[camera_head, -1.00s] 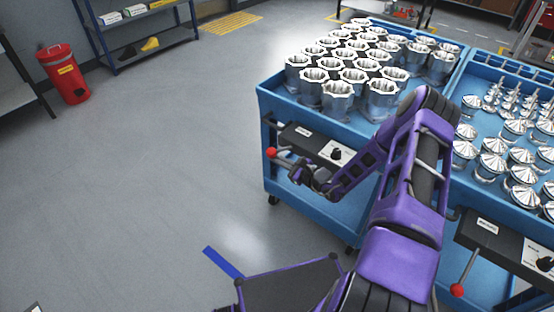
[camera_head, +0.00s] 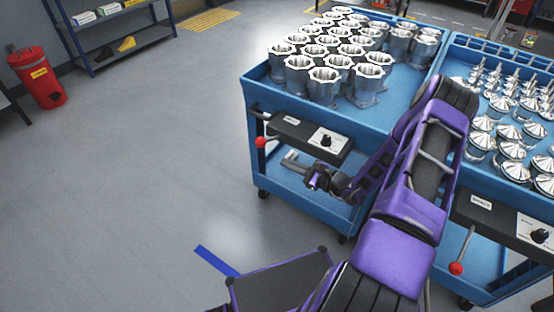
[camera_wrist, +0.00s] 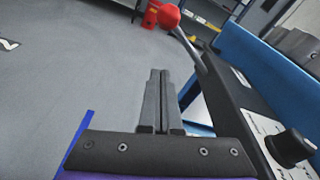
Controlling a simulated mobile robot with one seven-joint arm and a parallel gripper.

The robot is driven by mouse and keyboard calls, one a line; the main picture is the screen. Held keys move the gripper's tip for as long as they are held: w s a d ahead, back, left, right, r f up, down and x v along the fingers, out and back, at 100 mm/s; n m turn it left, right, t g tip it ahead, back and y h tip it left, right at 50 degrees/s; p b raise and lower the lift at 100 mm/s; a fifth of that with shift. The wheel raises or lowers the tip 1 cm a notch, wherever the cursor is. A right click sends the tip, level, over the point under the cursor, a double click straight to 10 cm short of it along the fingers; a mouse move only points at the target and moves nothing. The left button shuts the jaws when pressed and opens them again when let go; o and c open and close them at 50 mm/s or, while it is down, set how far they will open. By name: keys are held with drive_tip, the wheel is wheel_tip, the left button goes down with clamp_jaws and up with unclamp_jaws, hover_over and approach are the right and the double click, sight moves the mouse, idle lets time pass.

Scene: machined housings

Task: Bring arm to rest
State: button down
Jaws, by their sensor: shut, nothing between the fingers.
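My purple arm reaches from the bottom of the head view and bends beside the blue carts. My gripper (camera_head: 290,160) is in front of the left blue cart (camera_head: 262,92), just below its control box (camera_head: 310,138). In the wrist view my gripper's fingers (camera_wrist: 156,75) are together with nothing between them. The control box (camera_wrist: 275,130) with its black knob is close on the right there. I cannot tell whether my gripper touches the cart.
Machined housings (camera_head: 325,84) stand on the left cart. Shiny cone-topped parts (camera_head: 508,132) fill the right cart (camera_head: 488,55). Red-knobbed levers (camera_head: 261,142) (camera_head: 456,268) stick out from both carts. A red bin (camera_head: 38,78) and shelf stand at back left. The floor at left is clear.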

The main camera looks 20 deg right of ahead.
drive_tip(key=shift+s+d+r, duration=0.1)
drive_tip(key=shift+s+d, duration=0.15)
drive_tip(key=shift+s, duration=0.1)
drive_tip(key=shift+a, duration=0.1)
